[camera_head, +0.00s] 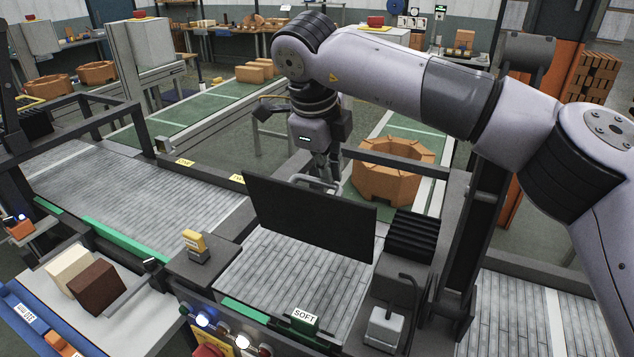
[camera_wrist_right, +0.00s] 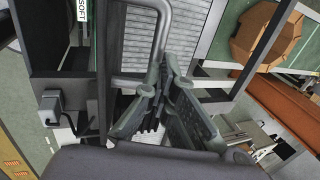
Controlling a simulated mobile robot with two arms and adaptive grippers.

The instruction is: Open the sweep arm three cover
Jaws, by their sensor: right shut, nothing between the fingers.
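The cover, a dark flat panel (camera_head: 310,217), stands raised and tilted above the roller bed in the head view. A grey metal handle (camera_head: 316,181) shows at its upper edge and as a bent bar in the right wrist view (camera_wrist_right: 162,38). My right gripper (camera_head: 325,186) points down just behind the panel's top edge, close to the handle. In the right wrist view its fingers (camera_wrist_right: 163,88) are together, empty, beside the handle bar. Whether they touch the bar is unclear. The panel hides part of the bed behind it. My left gripper is not in view.
A SOFT sign (camera_head: 304,316) and lit buttons sit at the bed's front. A yellow-topped device (camera_head: 195,246) stands left, a black finned block (camera_head: 411,236) right. A brown octagonal ring (camera_head: 394,168) lies behind. Dark frame posts stand close to my right arm.

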